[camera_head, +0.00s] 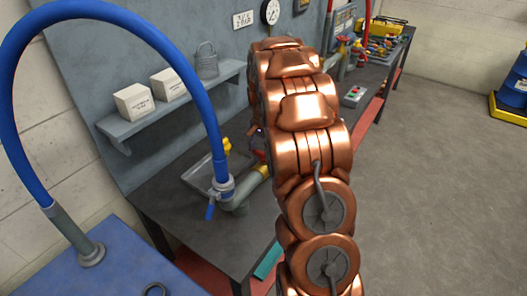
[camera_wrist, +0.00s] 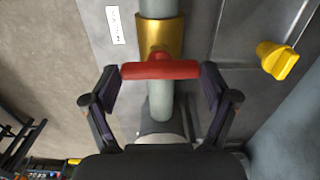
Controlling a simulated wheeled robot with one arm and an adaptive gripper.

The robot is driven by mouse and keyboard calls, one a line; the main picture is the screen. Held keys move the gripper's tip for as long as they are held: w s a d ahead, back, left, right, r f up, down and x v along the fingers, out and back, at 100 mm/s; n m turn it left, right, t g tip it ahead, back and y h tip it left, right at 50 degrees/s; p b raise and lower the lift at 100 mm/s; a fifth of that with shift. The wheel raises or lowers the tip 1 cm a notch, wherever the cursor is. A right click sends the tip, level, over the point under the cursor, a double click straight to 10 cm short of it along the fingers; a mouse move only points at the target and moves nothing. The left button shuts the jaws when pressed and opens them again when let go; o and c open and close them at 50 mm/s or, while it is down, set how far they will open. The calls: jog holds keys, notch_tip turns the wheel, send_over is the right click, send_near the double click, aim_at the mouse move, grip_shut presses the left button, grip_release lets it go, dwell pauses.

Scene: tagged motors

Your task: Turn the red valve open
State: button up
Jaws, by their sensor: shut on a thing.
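The red valve (camera_wrist: 160,70) shows in the wrist view as a red bar handle on a brass body (camera_wrist: 160,38), set on a grey pipe (camera_wrist: 160,100). The handle lies crosswise to the pipe. My gripper (camera_wrist: 160,78) has one finger at each end of the handle and is shut on it. In the head view my copper arm hides most of the gripper and the valve. Only a small dark red part shows beside the arm.
A yellow knob (camera_wrist: 277,60) stands right of the valve in the wrist view. In the head view, a blue hose (camera_head: 110,15) arches to a grey pipe fitting (camera_head: 232,195) on the dark bench (camera_head: 215,235). A shelf (camera_head: 128,132) holds boxes.

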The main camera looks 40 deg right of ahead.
jog(key=shift+f, duration=0.15)
jog(key=n+b, duration=0.3)
jog(key=b, duration=0.1)
jog(key=shift+f, duration=0.15)
jog(key=n+b, duration=0.4)
jog(key=n, duration=0.1)
jog(key=n+b, duration=0.1)
jog(key=n, duration=0.4)
jog(key=shift+b, duration=0.4)
jog(key=shift+r+n, duration=0.15)
jog(key=shift+n, duration=1)
jog(key=shift+r+n, duration=0.1)
jog(key=shift+n, duration=1.05)
jog(key=o, duration=1)
jog(key=shift+c, duration=0.2)
